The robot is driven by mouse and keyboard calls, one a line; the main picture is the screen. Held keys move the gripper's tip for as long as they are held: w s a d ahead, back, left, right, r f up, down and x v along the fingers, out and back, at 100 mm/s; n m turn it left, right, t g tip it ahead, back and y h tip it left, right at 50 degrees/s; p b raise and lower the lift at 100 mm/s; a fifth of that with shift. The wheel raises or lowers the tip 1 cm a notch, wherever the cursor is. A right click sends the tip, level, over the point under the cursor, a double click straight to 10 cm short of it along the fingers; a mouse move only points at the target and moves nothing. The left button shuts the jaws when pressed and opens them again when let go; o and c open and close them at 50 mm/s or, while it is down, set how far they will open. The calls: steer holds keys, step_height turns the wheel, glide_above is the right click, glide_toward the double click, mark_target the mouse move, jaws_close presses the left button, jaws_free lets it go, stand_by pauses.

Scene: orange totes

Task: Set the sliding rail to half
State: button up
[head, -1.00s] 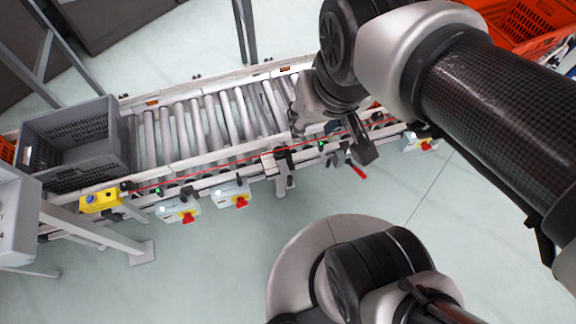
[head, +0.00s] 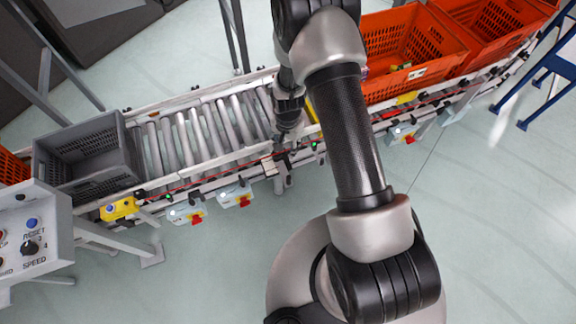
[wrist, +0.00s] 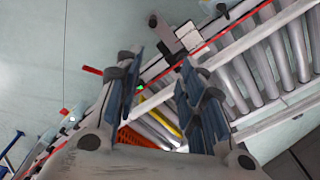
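What may be the sliding rail is the long side rail with a red line (head: 228,170) along the conveyor's near edge. It also shows in the wrist view (wrist: 222,36). A pale block (head: 268,166) with a dark part beside it sits on this edge; it shows in the wrist view (wrist: 188,36) too. I cannot tell which part slides or its setting. My gripper (head: 287,135) is over the conveyor's near side, close to the block. In the wrist view its blue-padded fingers (wrist: 155,95) are apart with nothing between them. My arm hides part of the rail.
Rollers (head: 190,135) run between a grey crate (head: 75,190) on the left and orange totes (head: 385,85) on the right. A yellow button box (head: 119,208) and switch boxes (head: 184,213) hang along the near edge. A control panel (head: 40,235) stands at lower left. The near floor is open.

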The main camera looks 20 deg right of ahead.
steer(key=m, duration=0.1)
glide_toward(289, 176)
steer(key=f+b, duration=0.1)
steer(key=f, duration=0.3)
steer(key=f+b, duration=0.1)
steer(key=f, duration=0.3)
steer(key=f+b, duration=0.1)
steer(key=f, duration=0.3)
steer(key=shift+w+b, duration=0.25)
steer(key=shift+b, duration=0.1)
steer(key=shift+c, duration=0.2)
jaws_close()
